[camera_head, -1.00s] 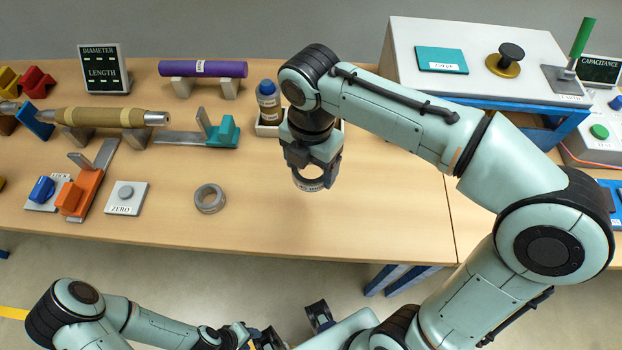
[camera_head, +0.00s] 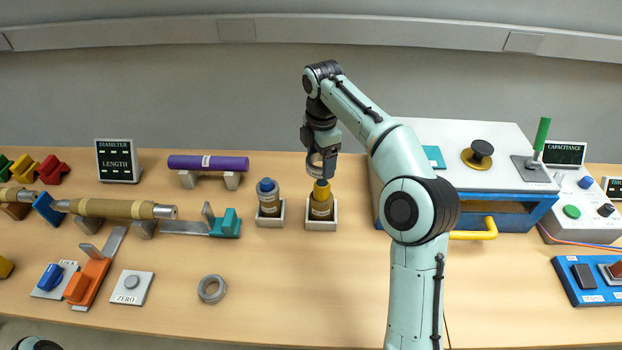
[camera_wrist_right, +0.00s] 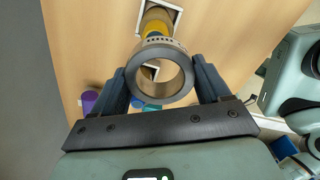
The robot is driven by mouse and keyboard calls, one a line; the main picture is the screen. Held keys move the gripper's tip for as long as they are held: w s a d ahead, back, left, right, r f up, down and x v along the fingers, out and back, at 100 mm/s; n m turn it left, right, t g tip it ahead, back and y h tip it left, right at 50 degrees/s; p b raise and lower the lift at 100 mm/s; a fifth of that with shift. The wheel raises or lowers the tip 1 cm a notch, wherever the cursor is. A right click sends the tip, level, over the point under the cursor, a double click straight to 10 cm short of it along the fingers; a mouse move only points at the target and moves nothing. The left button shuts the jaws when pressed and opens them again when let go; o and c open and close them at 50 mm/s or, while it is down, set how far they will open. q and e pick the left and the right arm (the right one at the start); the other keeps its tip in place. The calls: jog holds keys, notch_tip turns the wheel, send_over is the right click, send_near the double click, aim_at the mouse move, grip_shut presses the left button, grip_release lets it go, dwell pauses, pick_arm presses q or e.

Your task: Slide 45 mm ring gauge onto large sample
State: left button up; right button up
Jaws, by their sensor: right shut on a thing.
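The ring gauge (camera_head: 318,163) is a grey metal ring, held in my right gripper (camera_head: 322,158). The right wrist view shows the ring (camera_wrist_right: 160,49) clasped between the two fingers of that gripper (camera_wrist_right: 160,80). A brown sample (camera_head: 320,211) with a yellow top stands upright in a white holder (camera_head: 334,223). The ring is above this top in the head view, apparently apart from it. The right wrist view shows the sample (camera_wrist_right: 155,26) beyond the ring, partly hidden by it. My left gripper is out of view.
Another grey ring (camera_head: 202,291) lies on the table near the front. A purple cylinder (camera_head: 225,163) rests on supports behind. The table front between ring and arm is clear.

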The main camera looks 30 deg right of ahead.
aim_at(322, 183)
jog(key=shift+w+d, duration=0.35)
jog(key=shift+d, duration=0.15)
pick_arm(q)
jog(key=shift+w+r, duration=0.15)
pick_arm(e)
jog(key=shift+f, duration=0.1)
jog(key=shift+s, duration=0.2)
jog(key=shift+f+b, duration=0.6)
jog(key=shift+f, duration=1.8)
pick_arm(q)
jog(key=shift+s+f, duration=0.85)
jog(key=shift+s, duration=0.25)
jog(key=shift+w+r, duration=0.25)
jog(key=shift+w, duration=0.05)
pick_arm(e)
jog(key=shift+w, duration=0.1)
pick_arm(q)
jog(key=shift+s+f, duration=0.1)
pick_arm(e)
jog(key=shift+f, duration=0.2)
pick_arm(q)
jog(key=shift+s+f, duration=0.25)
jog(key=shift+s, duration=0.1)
pick_arm(e)
jog(key=shift+f, duration=1.25)
